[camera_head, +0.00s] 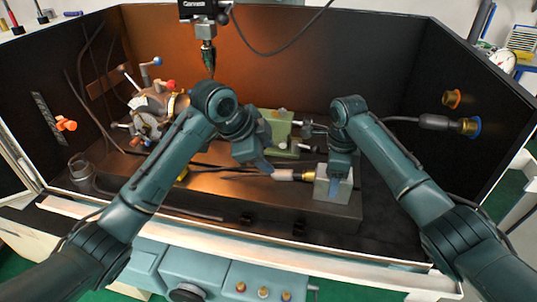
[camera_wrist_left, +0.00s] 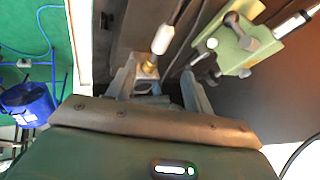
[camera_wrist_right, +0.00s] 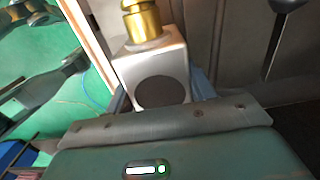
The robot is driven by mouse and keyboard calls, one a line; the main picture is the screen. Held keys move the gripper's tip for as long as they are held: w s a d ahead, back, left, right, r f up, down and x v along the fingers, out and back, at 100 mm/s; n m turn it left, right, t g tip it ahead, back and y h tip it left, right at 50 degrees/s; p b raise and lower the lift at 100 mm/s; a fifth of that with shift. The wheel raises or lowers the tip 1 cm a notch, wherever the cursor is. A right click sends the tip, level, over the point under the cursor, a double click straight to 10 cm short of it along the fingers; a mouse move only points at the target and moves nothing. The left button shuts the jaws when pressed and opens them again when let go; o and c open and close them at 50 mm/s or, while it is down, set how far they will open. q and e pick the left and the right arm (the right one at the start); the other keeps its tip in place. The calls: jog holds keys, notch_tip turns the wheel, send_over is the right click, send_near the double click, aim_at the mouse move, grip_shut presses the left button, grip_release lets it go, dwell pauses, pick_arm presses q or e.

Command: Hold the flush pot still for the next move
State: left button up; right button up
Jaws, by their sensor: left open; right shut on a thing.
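The flush pot, a pale grey block (camera_head: 322,188) with a round dark face (camera_wrist_right: 160,92), stands upright near the bed's right end. Its brass fitting (camera_wrist_right: 143,22) points left in the head view. My right gripper (camera_head: 340,178) is shut on the block, one finger on each side. A white plug (camera_wrist_left: 163,39) on a dark cable lies in line with the brass fitting, which also shows in the left wrist view (camera_wrist_left: 149,70); I cannot tell whether they are joined. My left gripper (camera_wrist_left: 160,88) is open, near the plug and fitting, with nothing clamped.
A green vise (camera_head: 277,130) stands behind the pot. The indexing chuck (camera_head: 155,105) with handles is at the left, and a spindle (camera_head: 208,55) hangs above. A capped cable connector (camera_head: 440,123) is at the right wall. Dark walls enclose the bed.

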aim_at(287, 173)
pick_arm(q)
jog(key=w+d+f, duration=0.1)
jog(key=f, duration=0.2)
jog(key=w+d+f+m, duration=0.1)
jog(key=d+f, duration=0.1)
jog(key=f, duration=0.1)
jog(key=w+d+f+m, duration=0.1)
jog(key=w+d+f, duration=0.1)
jog(key=f, duration=0.2)
jog(key=shift+w+d, duration=0.1)
jog(key=shift+r, duration=0.1)
jog(key=shift+c, duration=0.5)
grip_shut()
dwell(0.3)
